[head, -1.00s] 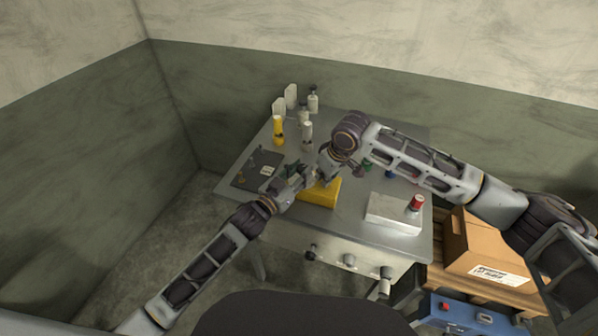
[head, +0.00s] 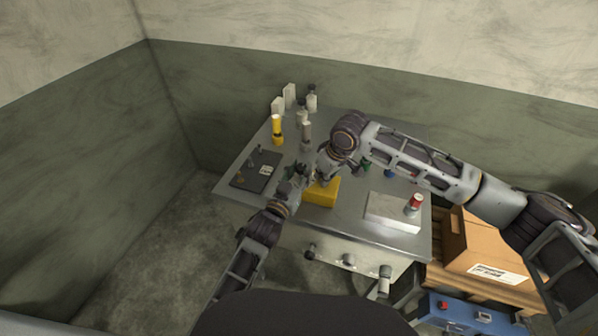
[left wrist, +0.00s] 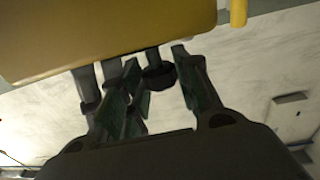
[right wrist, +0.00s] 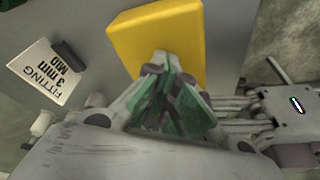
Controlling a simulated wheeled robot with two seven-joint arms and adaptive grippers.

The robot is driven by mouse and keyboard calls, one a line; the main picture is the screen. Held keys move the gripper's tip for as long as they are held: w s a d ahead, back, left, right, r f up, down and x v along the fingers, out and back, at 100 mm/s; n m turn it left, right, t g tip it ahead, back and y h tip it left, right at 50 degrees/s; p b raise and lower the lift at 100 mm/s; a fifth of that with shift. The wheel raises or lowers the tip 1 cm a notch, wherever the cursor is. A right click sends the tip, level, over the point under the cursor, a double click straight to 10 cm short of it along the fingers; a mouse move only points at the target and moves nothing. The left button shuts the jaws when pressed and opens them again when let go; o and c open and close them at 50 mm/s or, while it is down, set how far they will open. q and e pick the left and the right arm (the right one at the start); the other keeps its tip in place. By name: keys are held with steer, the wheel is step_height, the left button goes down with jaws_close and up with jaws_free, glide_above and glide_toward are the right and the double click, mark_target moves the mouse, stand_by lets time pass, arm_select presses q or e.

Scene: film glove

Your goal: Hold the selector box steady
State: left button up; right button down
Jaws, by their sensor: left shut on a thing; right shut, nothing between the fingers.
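The yellow selector box (head: 322,193) lies on the grey table near its front, left of the white block. It fills the top of the left wrist view (left wrist: 100,30) and the top middle of the right wrist view (right wrist: 160,40). My left gripper (head: 298,178) is at the box's left side, shut on it; its fingers (left wrist: 158,62) reach the box's edge with a dark round part between them. The exact contact is hard to see.
A dark mat (head: 255,173) with a label card lies left. A yellow bottle (head: 277,130) and several pale containers stand behind. A white block (head: 393,210) with a red-and-white can (head: 414,203) is right. A cardboard box (head: 485,250) stands beyond the table.

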arm_select(q)
steer(key=shift+y, duration=0.3)
stand_by(0.5)
steer(key=o, duration=1)
steer(key=shift+f, duration=0.1)
steer(key=shift+a, duration=0.1)
steer(key=shift+s, duration=0.15)
steer(key=shift+v, duration=3.9)
